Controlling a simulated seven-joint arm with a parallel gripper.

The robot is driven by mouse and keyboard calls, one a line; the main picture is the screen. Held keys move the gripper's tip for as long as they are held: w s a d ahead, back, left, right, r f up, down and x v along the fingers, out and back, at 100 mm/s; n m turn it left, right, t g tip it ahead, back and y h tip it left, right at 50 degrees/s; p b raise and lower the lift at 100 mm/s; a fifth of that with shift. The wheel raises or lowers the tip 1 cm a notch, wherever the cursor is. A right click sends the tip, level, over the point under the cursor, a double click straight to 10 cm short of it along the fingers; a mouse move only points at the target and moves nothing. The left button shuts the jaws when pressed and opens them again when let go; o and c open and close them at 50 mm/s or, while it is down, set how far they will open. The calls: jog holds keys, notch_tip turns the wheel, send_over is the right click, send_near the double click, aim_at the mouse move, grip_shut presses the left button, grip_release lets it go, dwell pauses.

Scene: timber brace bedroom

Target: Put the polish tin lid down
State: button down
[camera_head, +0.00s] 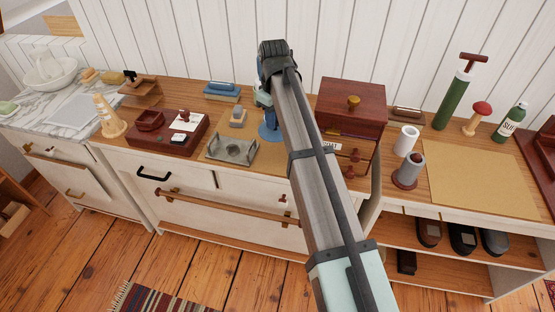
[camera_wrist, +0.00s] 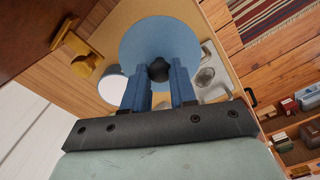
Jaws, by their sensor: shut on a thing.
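The polish tin lid is a blue disc with a dark knob (camera_wrist: 158,71). In the wrist view the lid (camera_wrist: 160,40) is in front of my gripper (camera_wrist: 159,78), whose two blue fingers are shut on the knob. In the head view my gripper (camera_head: 267,106) points down over the worktop beside the red-brown cabinet, and the blue lid (camera_head: 268,133) shows below it, partly hidden by my arm. I cannot tell whether the lid touches the surface. A pale round thing with a blue rim (camera_wrist: 112,89), perhaps the tin, is partly hidden behind the fingers.
A tan mat (camera_head: 272,155) lies under this area. A grey metal tray (camera_head: 231,150) and a small brush-like block (camera_head: 238,117) are left of the lid. The red-brown cabinet (camera_head: 352,100) stands close on the right. A larger tan mat (camera_head: 480,180) farther right is bare.

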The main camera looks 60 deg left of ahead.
aim_at(277, 136)
jog(key=d, duration=0.2)
jog(key=s+d, duration=0.1)
jog(key=shift+d+f, duration=0.1)
jog(key=shift+f, duration=5.25)
jog(key=shift+f, duration=0.15)
jog(key=c, duration=0.9)
grip_release()
notch_tip(277, 136, up, 12)
jog(key=shift+r, duration=0.2)
jog(key=shift+f, duration=0.1)
